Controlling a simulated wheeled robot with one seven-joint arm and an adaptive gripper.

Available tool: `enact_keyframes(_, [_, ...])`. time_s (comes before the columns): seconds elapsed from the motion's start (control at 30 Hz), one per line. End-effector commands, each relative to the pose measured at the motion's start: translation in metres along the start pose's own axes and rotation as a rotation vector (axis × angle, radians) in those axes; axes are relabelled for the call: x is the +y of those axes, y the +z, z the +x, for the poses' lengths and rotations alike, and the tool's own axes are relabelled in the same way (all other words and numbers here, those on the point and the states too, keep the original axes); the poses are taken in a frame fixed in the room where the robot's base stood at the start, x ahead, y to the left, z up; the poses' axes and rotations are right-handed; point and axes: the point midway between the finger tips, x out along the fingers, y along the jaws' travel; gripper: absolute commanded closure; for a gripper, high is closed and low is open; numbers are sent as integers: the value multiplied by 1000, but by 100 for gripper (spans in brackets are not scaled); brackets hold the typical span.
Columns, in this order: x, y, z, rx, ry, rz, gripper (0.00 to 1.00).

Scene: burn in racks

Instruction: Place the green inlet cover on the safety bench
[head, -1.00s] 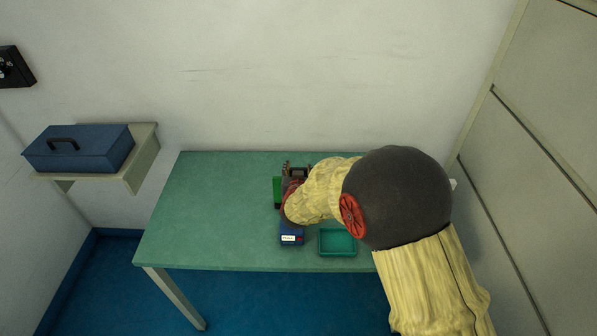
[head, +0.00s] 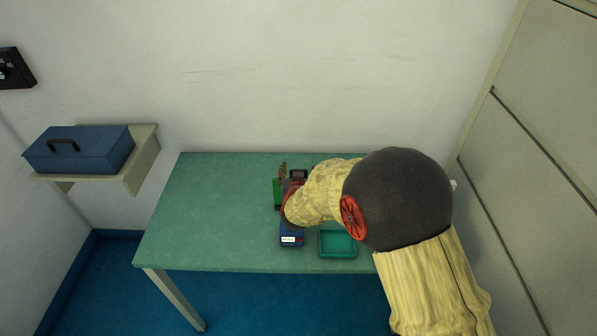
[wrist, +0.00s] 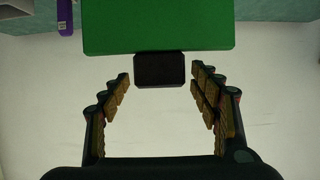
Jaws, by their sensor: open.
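The green inlet cover (wrist: 160,28) fills the top middle of the wrist view as a flat green plate with a black tab (wrist: 160,70) at its lower edge. In the head view a green upright piece (head: 277,193), seemingly this cover, shows at the left of my gripper, partly hidden. My gripper (wrist: 160,77) is open, its two fingers apart on either side of the black tab's line; I cannot tell whether they touch it. The green-topped bench (head: 205,215) stands against the wall below my arm.
A green tray (head: 338,255) and a blue box with a white label (head: 291,240) are at the bench's front. A blue case (head: 80,149) sits on a wall shelf (head: 146,160) at the left. The bench's left half is clear. A purple object (wrist: 65,17) shows in the wrist view.

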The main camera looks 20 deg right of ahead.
Motion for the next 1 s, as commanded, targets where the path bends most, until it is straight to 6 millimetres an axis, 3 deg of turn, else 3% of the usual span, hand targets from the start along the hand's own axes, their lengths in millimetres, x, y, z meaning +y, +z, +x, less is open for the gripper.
enact_keyframes(0.5, [-1, -2, -97, 0, -2, -1, 38])
enact_keyframes(0.77, [-2, -3, -119, -3, -8, 4, 38])
enact_keyframes(0.87, [-10, -15, -126, -25, -53, 19, 38])
enact_keyframes(1.0, [-32, -45, -154, -107, -185, 42, 38])
